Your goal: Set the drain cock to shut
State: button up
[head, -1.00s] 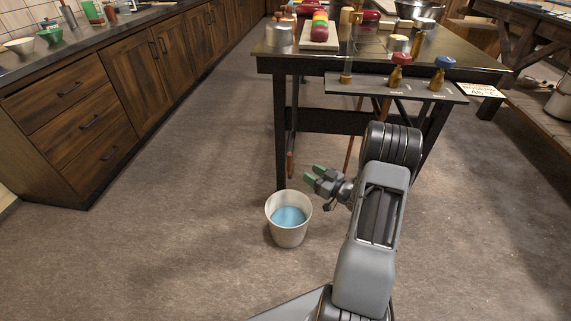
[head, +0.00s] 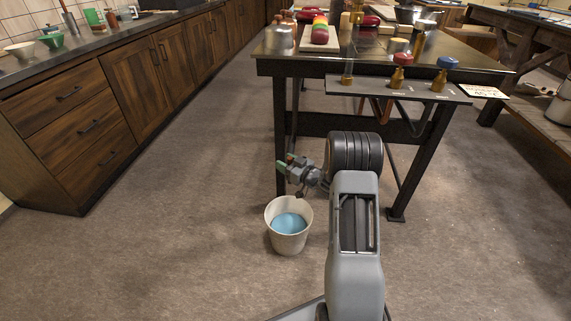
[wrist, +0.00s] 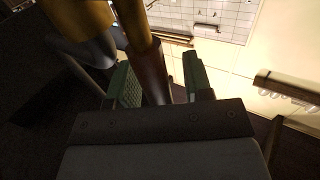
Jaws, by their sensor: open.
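Three brass fittings stand on the dark shelf at the table's front edge in the head view: one with a clear top (head: 347,78), one with a red handle (head: 403,70) and one with a blue handle (head: 442,72). I cannot tell which, if any, is the drain cock. My gripper (head: 287,163) is low beside the table's front left leg, above the bucket. It is open. In the wrist view, a brass-coloured body (wrist: 80,15) and a brown pipe (wrist: 146,55) lie close, with the pipe appearing between the green fingers (wrist: 162,80). I cannot tell whether they touch.
A white bucket (head: 289,240) of blue water stands on the floor below my gripper. The dark table (head: 390,123) has legs and crossbars near my arm. Wooden cabinets (head: 120,80) line the left side. The floor between is clear.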

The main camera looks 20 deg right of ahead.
grip_shut()
dwell(0.4)
